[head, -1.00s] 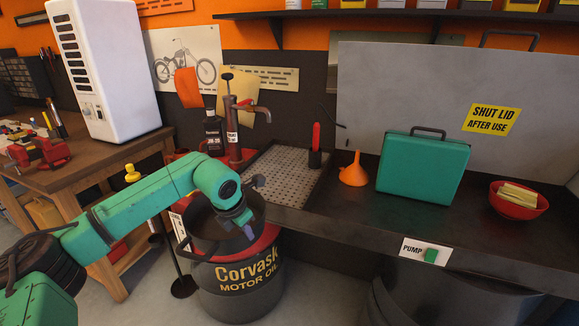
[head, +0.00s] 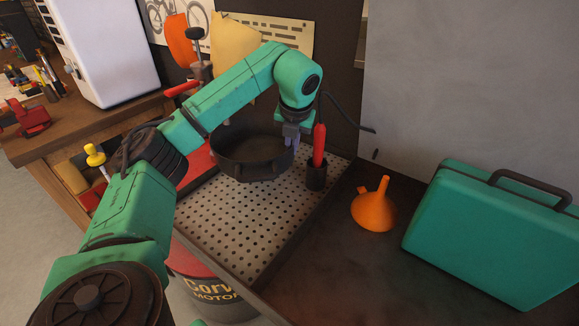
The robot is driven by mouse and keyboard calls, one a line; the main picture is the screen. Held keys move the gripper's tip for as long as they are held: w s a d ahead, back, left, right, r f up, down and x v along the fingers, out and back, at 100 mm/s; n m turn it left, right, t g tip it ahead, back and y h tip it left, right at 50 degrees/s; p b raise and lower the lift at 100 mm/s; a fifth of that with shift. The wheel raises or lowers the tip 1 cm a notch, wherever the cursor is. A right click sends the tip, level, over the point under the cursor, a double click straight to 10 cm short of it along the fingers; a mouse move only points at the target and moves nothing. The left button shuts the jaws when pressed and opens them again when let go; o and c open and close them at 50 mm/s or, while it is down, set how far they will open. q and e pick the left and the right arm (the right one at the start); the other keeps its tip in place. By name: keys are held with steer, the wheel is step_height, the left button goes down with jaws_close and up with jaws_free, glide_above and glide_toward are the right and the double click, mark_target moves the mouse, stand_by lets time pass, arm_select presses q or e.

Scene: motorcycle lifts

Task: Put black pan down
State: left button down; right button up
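The black pan (head: 240,150) is a round, dark, shallow vessel, roughly level, over the back left of the perforated metal grate (head: 245,225). I cannot tell whether its bottom touches the grate. My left gripper (head: 291,140) points down at the pan's right rim and appears shut on it, though the fingertips are partly hidden at the rim. My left arm crosses above the pan and hides part of the area behind it. My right gripper is out of view.
A black cup with a red-handled tool (head: 317,175) stands on the grate's right side, close to the pan. An orange funnel (head: 374,207) and a green case (head: 495,235) are further right. The oil drum (head: 215,295) is below. The grate's front is clear.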

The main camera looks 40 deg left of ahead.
mark_target(289, 165)
arm_select(q)
steer(key=f, duration=0.2)
steer(key=f+p, duration=0.1)
steer(key=f, duration=0.1)
steer(key=s+f+p, duration=0.1)
steer(key=f, duration=0.1)
steer(key=shift+a+f, duration=0.1)
steer(key=shift+f, duration=0.2)
steer(key=x, duration=0.1)
steer(key=p+x, duration=0.1)
steer(key=shift+w+d+f, duration=0.15)
steer(key=shift+d+f, duration=0.15)
steer(key=shift+f, duration=0.3)
steer(key=c, duration=1.1)
jaws_free()
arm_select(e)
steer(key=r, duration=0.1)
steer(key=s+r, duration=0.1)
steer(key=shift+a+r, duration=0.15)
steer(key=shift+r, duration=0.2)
arm_select(q)
steer(key=shift+o, duration=0.2)
steer(key=b+v, duration=0.4)
steer(key=v, duration=0.8)
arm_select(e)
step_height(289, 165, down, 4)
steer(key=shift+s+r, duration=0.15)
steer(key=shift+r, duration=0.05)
